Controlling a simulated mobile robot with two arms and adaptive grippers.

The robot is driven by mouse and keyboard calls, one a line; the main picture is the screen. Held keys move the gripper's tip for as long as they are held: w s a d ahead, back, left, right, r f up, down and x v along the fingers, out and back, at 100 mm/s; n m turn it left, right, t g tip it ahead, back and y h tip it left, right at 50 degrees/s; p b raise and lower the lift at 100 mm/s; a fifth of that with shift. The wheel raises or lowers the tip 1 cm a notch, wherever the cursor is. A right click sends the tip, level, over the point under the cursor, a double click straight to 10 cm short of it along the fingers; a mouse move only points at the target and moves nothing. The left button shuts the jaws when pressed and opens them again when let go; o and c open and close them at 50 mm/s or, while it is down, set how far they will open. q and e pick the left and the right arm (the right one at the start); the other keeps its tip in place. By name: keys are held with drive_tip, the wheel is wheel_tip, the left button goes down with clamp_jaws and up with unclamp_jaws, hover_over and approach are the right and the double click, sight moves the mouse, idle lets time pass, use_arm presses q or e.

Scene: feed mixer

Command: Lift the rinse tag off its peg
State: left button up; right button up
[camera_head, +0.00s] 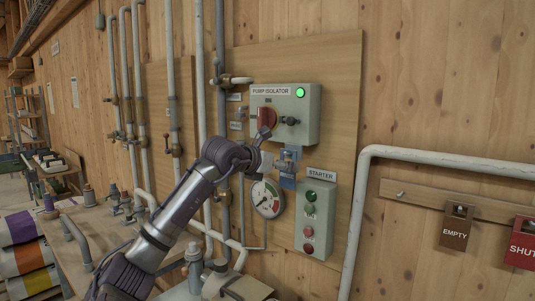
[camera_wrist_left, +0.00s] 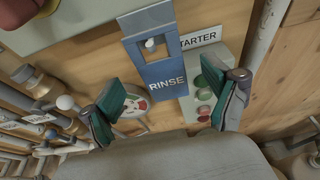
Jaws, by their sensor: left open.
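The blue rinse tag (camera_wrist_left: 165,80) hangs from a pale peg (camera_wrist_left: 150,44) in the left wrist view, with its white lettering readable. In the head view part of the tag (camera_head: 288,182) shows below the isolator box, and my gripper hides some of it. My left gripper (camera_head: 282,161) is in front of the tag. In the left wrist view its two green-padded fingers (camera_wrist_left: 161,84) are spread to either side of the tag's lower part, with gaps to both. Nothing is held. My right gripper is in neither view.
The pump isolator box (camera_head: 312,130) with a red knob and lit green lamp is above. The starter box (camera_head: 318,215) is just right of the tag, and a round gauge (camera_head: 267,198) is lower left. Pipes run left. An empty tag (camera_head: 457,228) and a red tag (camera_head: 522,243) hang right.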

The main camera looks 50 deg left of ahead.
use_arm(q)
drive_tip(key=shift+p+x, duration=0.6)
drive_tip(key=shift+x, duration=1.35)
drive_tip(key=shift+c, duration=0.3)
drive_tip(key=c, duration=1.2)
drive_tip(key=shift+o, duration=0.2)
drive_tip(key=shift+r, duration=0.25)
